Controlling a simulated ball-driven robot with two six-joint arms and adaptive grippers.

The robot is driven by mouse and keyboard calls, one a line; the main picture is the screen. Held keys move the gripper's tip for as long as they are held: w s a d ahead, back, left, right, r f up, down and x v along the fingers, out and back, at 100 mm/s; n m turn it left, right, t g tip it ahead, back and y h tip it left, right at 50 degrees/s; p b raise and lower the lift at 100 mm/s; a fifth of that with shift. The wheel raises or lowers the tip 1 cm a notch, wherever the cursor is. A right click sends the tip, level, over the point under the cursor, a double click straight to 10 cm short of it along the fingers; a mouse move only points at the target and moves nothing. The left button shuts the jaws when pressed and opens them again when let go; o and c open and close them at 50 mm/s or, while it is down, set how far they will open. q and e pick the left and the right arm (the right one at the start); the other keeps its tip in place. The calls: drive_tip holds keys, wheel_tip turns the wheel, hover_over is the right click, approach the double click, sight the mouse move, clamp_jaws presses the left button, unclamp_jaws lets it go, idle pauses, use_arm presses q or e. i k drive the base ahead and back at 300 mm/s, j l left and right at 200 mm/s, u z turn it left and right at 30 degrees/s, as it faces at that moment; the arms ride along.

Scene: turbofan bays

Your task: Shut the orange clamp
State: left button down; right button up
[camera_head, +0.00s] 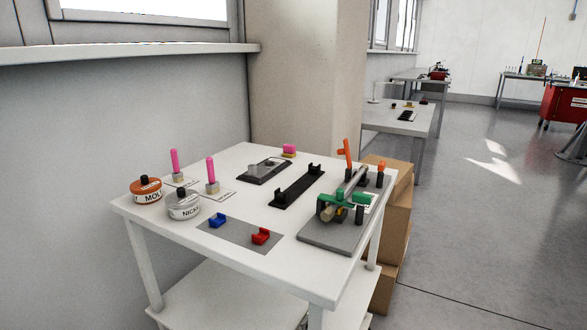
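The orange clamp (347,152) is at the far right of the white table, on the back part of a grey base plate. Its orange bar stands up, tilted slightly, so the clamp looks open. A small orange piece (381,167) tops a dark post to the right of it. A pale rod (352,182) lies along the fixture between them. A green clamp (345,199) at the front of the same plate (328,238) lies across the rod, its bar roughly level. Neither of my grippers is in view.
The white table (285,262) also holds a black cradle (298,186), blue (218,220) and red (261,236) blocks on a grey mat, two labelled tins (146,191) and pink-handled tools (211,170). Cardboard boxes (393,235) stand against its right side. Open floor lies further right.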

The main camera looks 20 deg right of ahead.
sight(346, 152)
drive_tip(key=z, duration=0.35)
drive_tip(key=j+z, duration=0.15)
drive_tip(key=z, duration=0.25)
drive_tip(key=j+z, duration=0.1)
drive_tip(key=z, duration=0.25)
drive_tip(key=j+z, duration=0.3)
drive_tip(key=j, duration=0.2)
drive_tip(key=j+z, duration=0.35)
drive_tip(key=j, duration=0.15)
drive_tip(key=k+j+z, duration=0.15)
drive_tip(key=j+z, duration=0.15)
drive_tip(key=j, duration=0.2)
